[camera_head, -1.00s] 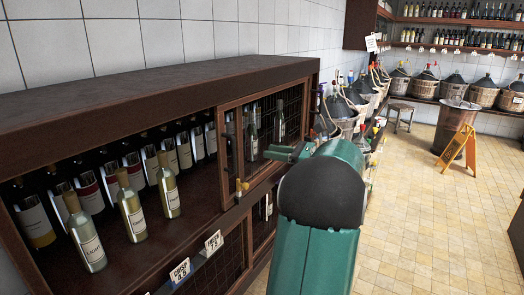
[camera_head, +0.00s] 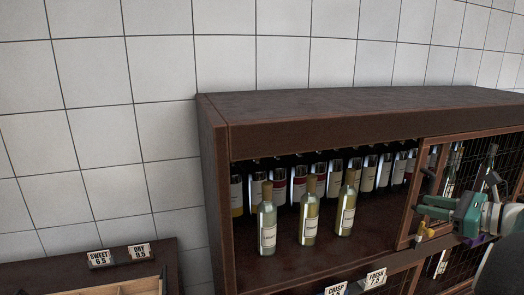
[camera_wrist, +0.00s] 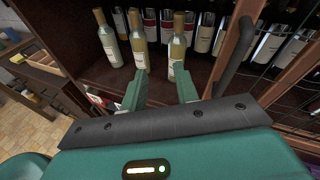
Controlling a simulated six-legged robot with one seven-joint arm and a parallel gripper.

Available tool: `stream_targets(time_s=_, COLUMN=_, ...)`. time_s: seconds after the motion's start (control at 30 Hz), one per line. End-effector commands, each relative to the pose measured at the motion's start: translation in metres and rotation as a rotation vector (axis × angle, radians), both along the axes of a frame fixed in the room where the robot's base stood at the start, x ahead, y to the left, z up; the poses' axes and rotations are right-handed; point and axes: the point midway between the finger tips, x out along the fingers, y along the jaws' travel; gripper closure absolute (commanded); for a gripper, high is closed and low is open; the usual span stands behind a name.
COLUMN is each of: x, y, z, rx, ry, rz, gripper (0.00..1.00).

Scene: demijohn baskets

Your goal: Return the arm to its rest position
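My gripper (camera_head: 432,206) shows at the right of the head view, in front of the shelf cabinet near its sliding mesh door. In the wrist view my gripper (camera_wrist: 160,80) has its two green fingers apart, with nothing between them. Beyond the fingertips, light bottles stand on the cabinet shelf, clear of the fingers. Much of my arm lies outside the head view.
The wooden cabinet (camera_head: 350,108) holds three front bottles (camera_head: 310,215) and a darker row (camera_head: 300,180) behind. The mesh door's frame and dark handle (camera_wrist: 236,55) are close to my gripper. Price signs (camera_head: 376,278) stand below the shelf. A lower wooden counter (camera_head: 60,277) is at left.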

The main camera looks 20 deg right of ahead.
Motion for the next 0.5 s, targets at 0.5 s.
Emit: stream_targets(time_s=0.5, x=-0.015, y=0.316, z=-0.061, rx=-1.112, ry=0.090, rz=0.896, gripper=0.70)
